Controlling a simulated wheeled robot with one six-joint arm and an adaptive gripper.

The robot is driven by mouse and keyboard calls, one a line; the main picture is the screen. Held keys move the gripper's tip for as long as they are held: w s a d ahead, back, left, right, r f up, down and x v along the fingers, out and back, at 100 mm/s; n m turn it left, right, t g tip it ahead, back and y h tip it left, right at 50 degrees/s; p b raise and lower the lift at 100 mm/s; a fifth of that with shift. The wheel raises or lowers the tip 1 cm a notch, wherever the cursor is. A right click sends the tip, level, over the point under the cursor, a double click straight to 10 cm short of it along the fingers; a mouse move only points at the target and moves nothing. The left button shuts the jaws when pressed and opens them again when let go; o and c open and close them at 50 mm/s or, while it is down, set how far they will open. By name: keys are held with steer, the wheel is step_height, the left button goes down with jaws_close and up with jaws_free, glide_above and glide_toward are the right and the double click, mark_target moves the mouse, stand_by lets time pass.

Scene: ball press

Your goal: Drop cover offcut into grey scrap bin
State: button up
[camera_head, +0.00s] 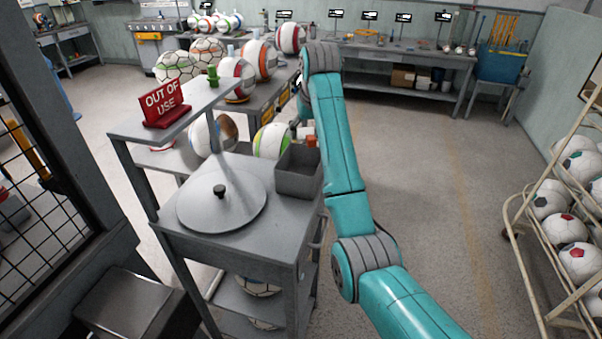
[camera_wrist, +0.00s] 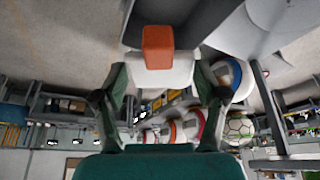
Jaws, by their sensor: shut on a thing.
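The cover offcut, a white piece with an orange-red patch (camera_wrist: 158,45), is between the two fingertips of my gripper (camera_wrist: 160,78) in the wrist view. My gripper is shut on it. In the head view its orange part (camera_head: 311,141) shows just beyond the far right edge of the grey scrap bin (camera_head: 298,181); my gripper (camera_head: 304,131) is partly hidden by my arm. The bin is an open box standing on the grey cart. Its floor is not clearly visible. A grey surface behind the offcut in the wrist view may be the bin.
The grey cart (camera_head: 165,228) carries a round grey plate with a black knob (camera_head: 219,190), left of the bin. A red "OUT OF USE" sign (camera_head: 164,103) stands on a raised shelf. Several balls lie beyond. A ball rack (camera_head: 522,235) is at right; open floor lies between.

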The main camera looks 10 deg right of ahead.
steer(key=shift+a+f, duration=0.15)
steer(key=shift+f, duration=2.85)
steer(key=o, duration=1.1)
step_height(320, 180, up, 10)
